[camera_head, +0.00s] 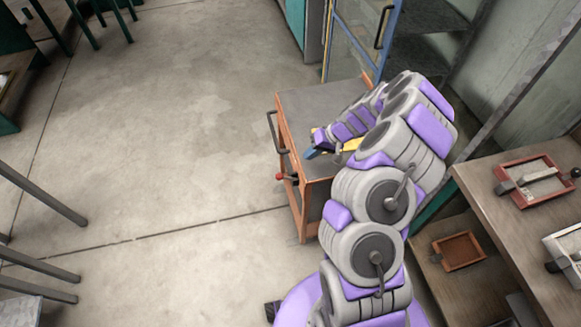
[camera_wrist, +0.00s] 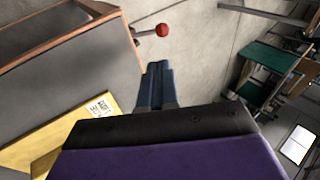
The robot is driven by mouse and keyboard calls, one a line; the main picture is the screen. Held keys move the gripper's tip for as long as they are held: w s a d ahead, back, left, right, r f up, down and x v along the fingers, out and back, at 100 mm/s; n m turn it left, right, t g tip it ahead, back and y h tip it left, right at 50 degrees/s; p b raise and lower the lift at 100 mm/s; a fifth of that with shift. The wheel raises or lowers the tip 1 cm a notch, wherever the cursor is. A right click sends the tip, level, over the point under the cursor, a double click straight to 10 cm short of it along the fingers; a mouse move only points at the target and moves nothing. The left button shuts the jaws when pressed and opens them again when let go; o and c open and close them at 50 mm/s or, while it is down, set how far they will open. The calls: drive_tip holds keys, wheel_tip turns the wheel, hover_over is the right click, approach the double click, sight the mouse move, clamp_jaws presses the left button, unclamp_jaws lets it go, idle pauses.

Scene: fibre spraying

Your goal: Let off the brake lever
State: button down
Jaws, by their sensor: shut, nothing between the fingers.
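The brake lever (camera_head: 289,178) has a red ball knob and sticks out from the left side of an orange-framed cart (camera_head: 301,205) with a grey top. In the wrist view the lever's red knob (camera_wrist: 162,30) is just beyond my fingertips, on a short metal rod from the cart's side. My gripper (camera_head: 310,153) is over the cart's left edge, above the lever. In the wrist view my gripper (camera_wrist: 158,66) has its blue fingers together, empty and apart from the knob. My arm hides much of the cart's right side.
A yellow object with a printed label (camera_wrist: 98,106) lies by the gripper on the cart top. A dark push handle (camera_head: 271,132) is on the cart's left side. A workbench (camera_head: 490,205) with framed moulds (camera_head: 510,166) stands at right.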

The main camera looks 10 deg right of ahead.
sight(282, 175)
drive_tip(key=b+x, duration=0.3)
drive_tip(key=x, duration=1)
drive_tip(key=shift+a+f, duration=0.1)
drive_tip(key=shift+a, duration=0.05)
drive_tip(key=shift+w+a+f, duration=0.1)
drive_tip(key=shift+a+f, duration=0.2)
drive_tip(key=shift+a, duration=0.1)
